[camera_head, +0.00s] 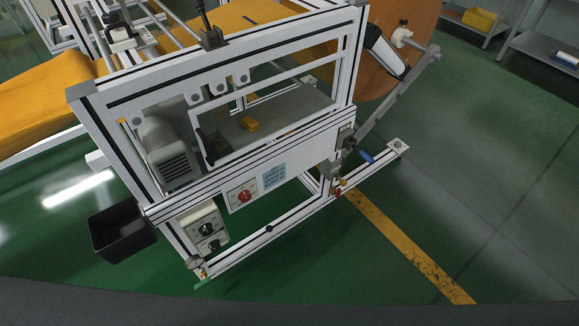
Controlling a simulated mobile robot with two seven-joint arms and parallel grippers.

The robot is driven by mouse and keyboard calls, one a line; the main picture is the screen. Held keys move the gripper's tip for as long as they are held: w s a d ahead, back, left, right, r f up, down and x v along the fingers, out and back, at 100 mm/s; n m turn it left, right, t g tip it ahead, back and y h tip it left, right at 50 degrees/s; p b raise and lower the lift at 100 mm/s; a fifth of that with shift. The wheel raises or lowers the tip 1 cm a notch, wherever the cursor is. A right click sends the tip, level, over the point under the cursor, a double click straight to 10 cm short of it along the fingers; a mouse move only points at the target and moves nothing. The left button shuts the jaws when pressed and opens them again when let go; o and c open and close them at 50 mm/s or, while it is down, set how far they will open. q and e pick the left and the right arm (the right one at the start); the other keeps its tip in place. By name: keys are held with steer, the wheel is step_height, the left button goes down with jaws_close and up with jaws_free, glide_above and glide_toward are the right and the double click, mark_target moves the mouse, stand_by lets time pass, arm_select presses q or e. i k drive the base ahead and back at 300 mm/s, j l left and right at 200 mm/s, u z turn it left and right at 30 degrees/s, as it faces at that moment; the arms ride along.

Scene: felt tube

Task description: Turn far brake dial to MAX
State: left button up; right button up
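A machine with a white aluminium frame (120,97) stands in front of me. On its near side are a plate with a red knob (244,197) and a white control box (201,217). The box has an upper black dial (207,229) and a lower black dial (214,244). Their markings are too small to read, and I cannot tell which control, if any, is the far brake dial. A large orange roll (405,20) sits at the machine's far right, with a white and black cylindrical part (386,52) beside it. Neither gripper is in view.
A black bin (117,232) hangs at the frame's left corner. A low rail (290,217) runs out to the right near the floor. A yellow line (410,247) crosses the green floor. Open floor lies to the right, with grey shelves (540,47) beyond.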

mark_target(245, 197)
steer(key=i+l, duration=0.35)
steer(key=l, duration=0.15)
steer(key=i+l, duration=0.35)
steer(key=l, duration=0.15)
steer(key=i+l, duration=0.35)
steer(key=l, duration=0.2)
steer(key=u, duration=1.35)
